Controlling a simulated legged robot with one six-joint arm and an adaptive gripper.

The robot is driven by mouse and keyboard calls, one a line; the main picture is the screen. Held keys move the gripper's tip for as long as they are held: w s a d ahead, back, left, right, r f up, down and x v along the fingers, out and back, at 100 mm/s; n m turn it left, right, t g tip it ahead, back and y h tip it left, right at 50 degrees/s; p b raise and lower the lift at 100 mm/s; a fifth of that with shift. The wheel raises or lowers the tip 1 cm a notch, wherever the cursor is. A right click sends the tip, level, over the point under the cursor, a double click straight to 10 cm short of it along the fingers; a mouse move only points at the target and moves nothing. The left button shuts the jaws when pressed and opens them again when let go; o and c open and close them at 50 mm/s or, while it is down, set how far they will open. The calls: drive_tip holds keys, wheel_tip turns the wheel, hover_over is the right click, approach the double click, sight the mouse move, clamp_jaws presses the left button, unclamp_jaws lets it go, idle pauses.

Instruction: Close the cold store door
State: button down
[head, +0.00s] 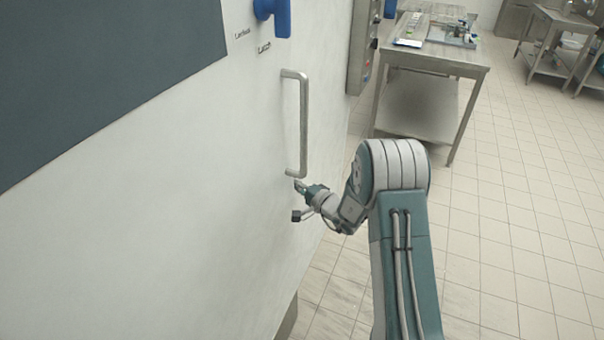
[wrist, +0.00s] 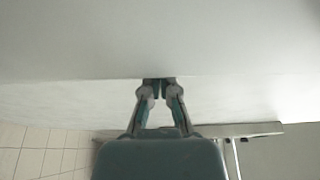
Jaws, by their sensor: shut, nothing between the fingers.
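The cold store door (head: 180,210) is a large white panel filling the left of the head view, with a dark panel in its upper part. A vertical metal pull handle (head: 303,125) is fixed near its right side. A blue latch handle (head: 275,14) is above that. My gripper (head: 299,185) is shut and empty, close to the door just below the pull handle's lower end. In the wrist view, the closed fingertips (wrist: 158,82) meet or nearly meet a pale surface (wrist: 160,35); contact is unclear. I cannot tell how far the door is open.
A metal wall box (head: 362,50) with buttons is beyond the door's right edge. A steel table (head: 432,62) with small items stands behind my arm. More steel furniture (head: 560,35) is at the far right. The tiled floor (head: 510,200) on the right is clear.

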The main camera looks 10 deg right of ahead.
sight(287, 199)
drive_tip(key=s+a, duration=0.2)
drive_tip(key=s, duration=0.1)
drive_tip(key=s+a, duration=0.1)
drive_tip(key=shift+s, duration=0.35)
drive_tip(key=shift+s+f, duration=0.1)
drive_tip(key=shift+s, duration=0.05)
drive_tip(key=shift+s, duration=0.1)
drive_tip(key=d+v, duration=0.1)
drive_tip(key=v, duration=1.1)
drive_tip(key=s+a+r+n+g+y, duration=0.2)
drive_tip(key=s+a+r+n+g, duration=0.7)
drive_tip(key=s+a+r+g, duration=0.5)
drive_tip(key=s+d+r+n+t+h, duration=0.1)
drive_tip(key=s+d+r+t+h, duration=0.4)
drive_tip(key=s+d+h, duration=0.6)
drive_tip(key=shift+s+d+r+n+h, duration=0.3)
drive_tip(key=shift+d+r+h, duration=0.35)
drive_tip(key=shift+d+h, duration=0.4)
